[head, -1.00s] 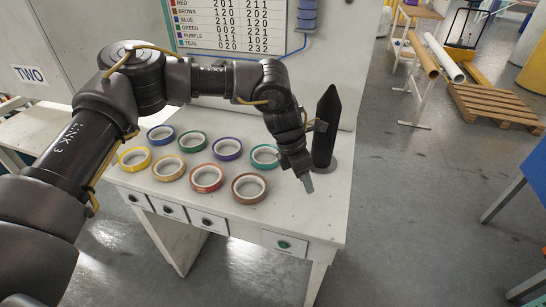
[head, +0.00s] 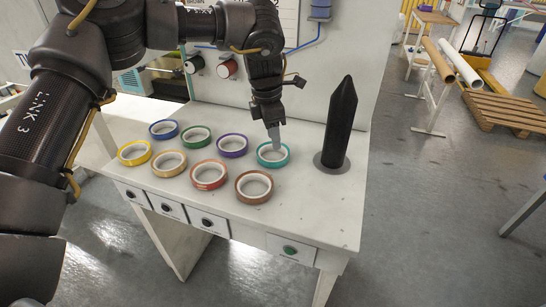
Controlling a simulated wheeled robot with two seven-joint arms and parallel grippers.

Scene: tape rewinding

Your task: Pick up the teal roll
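The teal roll (head: 274,164) lies flat on the white table, at the right end of the back row of tape rolls. My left gripper (head: 276,147) points down over it, and its fingertips appear at the roll's open middle or back rim. The fingers overlap in this view, so their gap is hidden. I cannot tell whether they touch the roll. My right gripper is out of view.
A black pointed post (head: 338,125) stands upright right of the teal roll. Purple (head: 232,154), brown (head: 254,198), red (head: 208,186) and other rolls lie left and in front. The table's (head: 310,215) front right is clear.

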